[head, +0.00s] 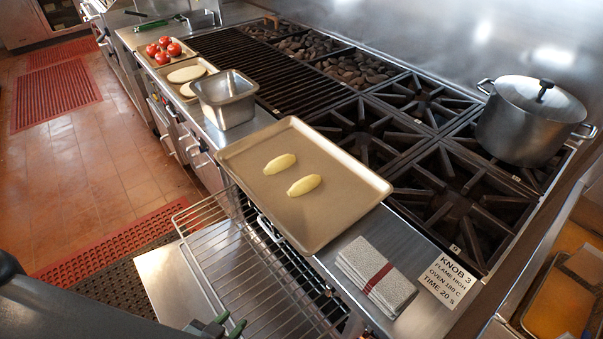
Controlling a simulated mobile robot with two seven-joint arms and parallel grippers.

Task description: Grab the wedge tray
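The wedge tray (345,205) is a flat tan-grey sheet pan with a low rim. It lies tilted in the picture across the front steel ledge of the range, partly over the burner grates and jutting out over the open oven. Two pale yellow wedges (280,164) lie on it, apart from each other. My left gripper (230,323) shows only at the bottom edge, with two green-tipped fingers a little apart. It is empty and well short of the tray. My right gripper is not in view.
A wire oven rack (235,262) sticks out below the tray. A folded grey cloth (376,276) and a printed card (446,280) lie near the tray's right corner. A steel pan (225,102) stands close behind it. A lidded pot (530,122) sits at the back right.

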